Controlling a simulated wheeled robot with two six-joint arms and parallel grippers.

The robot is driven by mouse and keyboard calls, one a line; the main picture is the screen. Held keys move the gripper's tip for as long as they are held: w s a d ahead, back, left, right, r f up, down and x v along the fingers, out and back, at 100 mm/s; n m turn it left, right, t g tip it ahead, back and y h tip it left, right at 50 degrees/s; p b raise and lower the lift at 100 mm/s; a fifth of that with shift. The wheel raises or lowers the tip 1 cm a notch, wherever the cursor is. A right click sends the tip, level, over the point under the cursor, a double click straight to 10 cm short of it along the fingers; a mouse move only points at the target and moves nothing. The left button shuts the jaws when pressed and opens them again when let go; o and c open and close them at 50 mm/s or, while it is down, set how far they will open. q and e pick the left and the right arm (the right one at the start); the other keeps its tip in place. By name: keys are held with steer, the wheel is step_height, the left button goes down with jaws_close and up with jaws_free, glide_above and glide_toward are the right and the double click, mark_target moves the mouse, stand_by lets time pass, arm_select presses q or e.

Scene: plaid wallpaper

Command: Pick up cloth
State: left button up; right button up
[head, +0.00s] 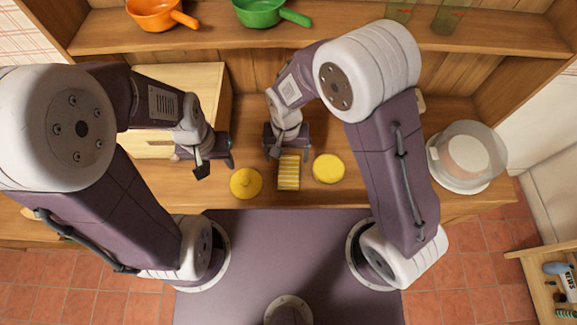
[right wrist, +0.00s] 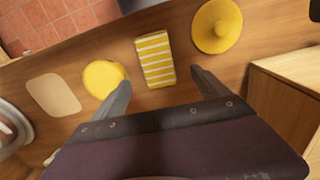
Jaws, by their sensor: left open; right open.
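A yellow cloth with white stripes (head: 289,173) lies flat on the wooden counter, between two round yellow things. It also shows in the right wrist view (right wrist: 155,59), beyond my fingertips and roughly in line with the gap between them. My right gripper (head: 287,153) is open and empty just behind the cloth's far edge; its two fingers also show in the right wrist view (right wrist: 160,88). I cannot tell its exact height above the counter. My left gripper (head: 217,170) is open and empty to the left of the cloth, near the yellow lid.
A yellow knobbed lid (head: 246,183) lies left of the cloth and a round yellow thing (head: 328,169) right of it. A covered white cake stand (head: 467,157) stands at the right. A wooden box (head: 207,84) is behind my left gripper. A shelf (head: 340,36) holds orange and green pans.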

mark_target(288, 170)
steer(key=shift+s+d+f, duration=0.1)
steer(key=shift+s+f, duration=0.1)
steer(key=shift+s, duration=0.1)
steer(key=f, duration=0.2)
steer(key=w+f, duration=0.1)
steer(key=shift+w+d+f+p, duration=0.1)
steer(key=shift+f+p, duration=0.2)
steer(key=shift+f, duration=0.05)
steer(key=shift+w+f, duration=0.1)
steer(key=f, duration=0.2)
steer(key=s+f+p, duration=0.1)
steer(key=f, duration=0.1)
steer(key=shift+s+d+f, duration=0.1)
steer(key=shift+s+f, duration=0.1)
steer(key=shift+f, duration=0.05)
steer(key=shift+w+f, duration=0.25)
steer(key=shift+s, duration=0.15)
steer(key=c, duration=1)
steer(key=shift+r, duration=0.1)
steer(key=c, duration=0.4)
arm_select(q)
steer(key=shift+w+d+r, duration=0.1)
steer(key=shift+w+r, duration=0.1)
steer(key=shift+r, duration=0.6)
arm_select(e)
steer(key=shift+c, duration=0.2)
